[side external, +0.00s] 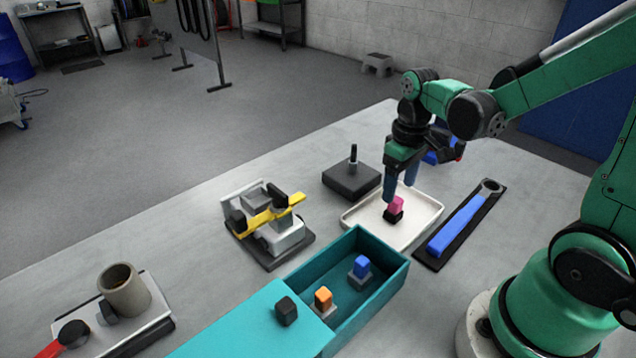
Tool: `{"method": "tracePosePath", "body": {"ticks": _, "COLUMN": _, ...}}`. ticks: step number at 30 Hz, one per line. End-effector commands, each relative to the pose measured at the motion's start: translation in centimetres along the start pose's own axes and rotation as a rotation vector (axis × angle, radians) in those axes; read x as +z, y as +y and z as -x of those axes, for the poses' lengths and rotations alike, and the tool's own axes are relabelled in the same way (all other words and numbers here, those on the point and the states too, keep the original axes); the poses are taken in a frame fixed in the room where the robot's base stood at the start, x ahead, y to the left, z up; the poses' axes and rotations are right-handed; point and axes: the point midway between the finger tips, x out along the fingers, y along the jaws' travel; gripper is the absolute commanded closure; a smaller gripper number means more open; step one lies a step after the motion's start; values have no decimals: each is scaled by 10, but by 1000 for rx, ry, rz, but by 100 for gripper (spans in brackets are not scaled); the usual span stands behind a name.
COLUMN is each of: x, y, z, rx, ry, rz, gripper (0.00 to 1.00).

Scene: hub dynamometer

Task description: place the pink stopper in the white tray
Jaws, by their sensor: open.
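The pink stopper (396,203) stands in the white tray (424,221), with a dark lower part under its pink top. My gripper (400,187) is above the tray, just over and behind the stopper, with its blue fingers pointing down. It is open. One finger is partly hidden, and I cannot tell whether a finger touches the stopper.
A teal box (385,299) in front holds orange (323,297) and blue (361,266) stoppers. A blue-handled wrench (458,226) lies right of the tray. A dark block with a peg (351,181) and a yellow-barred fixture (268,216) stand left.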

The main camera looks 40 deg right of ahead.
Motion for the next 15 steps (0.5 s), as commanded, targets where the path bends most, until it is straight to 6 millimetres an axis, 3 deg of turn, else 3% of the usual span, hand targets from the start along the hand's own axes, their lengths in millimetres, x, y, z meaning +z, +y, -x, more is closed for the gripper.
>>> {"method": "tracePosePath", "body": {"ticks": 9, "x": 1, "y": 0, "z": 51, "rx": 0, "ry": 0, "rz": 0, "gripper": 33}}
{"method": "tracePosePath", "body": {"ticks": 15, "x": 0, "y": 0, "z": 73, "rx": 0, "ry": 0, "rz": 0, "gripper": 33}}
